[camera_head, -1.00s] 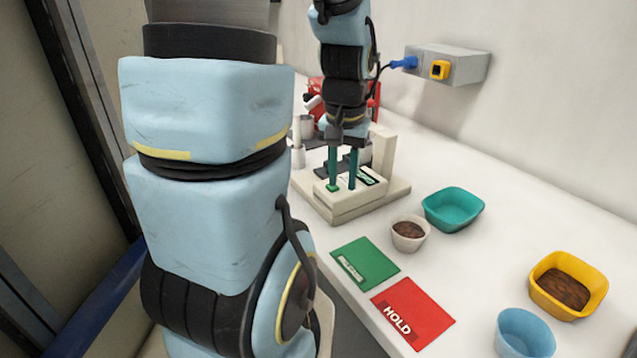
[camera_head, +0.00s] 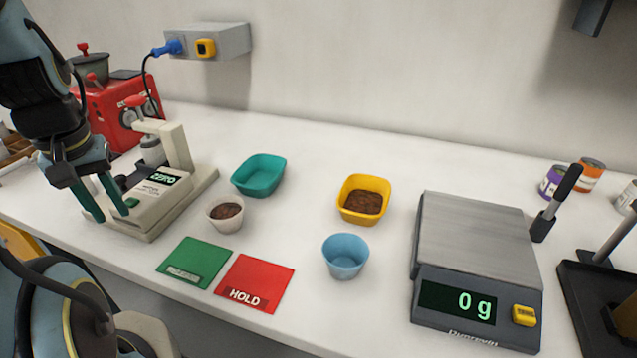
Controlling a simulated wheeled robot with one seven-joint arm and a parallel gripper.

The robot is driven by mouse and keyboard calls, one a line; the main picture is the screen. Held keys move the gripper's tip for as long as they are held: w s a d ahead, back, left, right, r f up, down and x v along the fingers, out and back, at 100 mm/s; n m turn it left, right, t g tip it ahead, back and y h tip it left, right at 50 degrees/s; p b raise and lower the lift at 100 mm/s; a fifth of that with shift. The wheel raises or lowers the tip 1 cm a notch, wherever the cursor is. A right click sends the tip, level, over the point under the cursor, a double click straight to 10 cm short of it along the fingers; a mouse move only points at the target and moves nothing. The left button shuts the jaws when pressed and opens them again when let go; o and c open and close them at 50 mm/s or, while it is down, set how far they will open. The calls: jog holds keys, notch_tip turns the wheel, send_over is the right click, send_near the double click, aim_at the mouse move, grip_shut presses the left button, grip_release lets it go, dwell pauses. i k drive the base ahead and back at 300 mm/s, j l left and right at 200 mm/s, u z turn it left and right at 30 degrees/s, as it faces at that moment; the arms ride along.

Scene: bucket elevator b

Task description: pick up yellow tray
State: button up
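The yellow tray (camera_head: 348,213) stands on the white counter near the middle of the head view, with brown ground material (camera_head: 363,202) in it. My gripper (camera_head: 105,212) is at the far left, over the front of a beige device reading ZERO (camera_head: 160,190). Its two teal fingers are apart, with nothing seen between them. Whether the fingertips touch the device, I cannot tell. The gripper is well to the left of the tray.
A teal tray (camera_head: 258,176), a white cup with brown contents (camera_head: 226,221) and a blue cup (camera_head: 345,262) stand around the yellow tray. A scale reading 0 g (camera_head: 476,250) is to its right. Green (camera_head: 195,262) and red HOLD (camera_head: 254,284) mats lie in front.

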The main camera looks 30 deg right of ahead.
aim_at(362, 199)
jog(key=k+l, duration=0.75)
jog(key=l, duration=0.15)
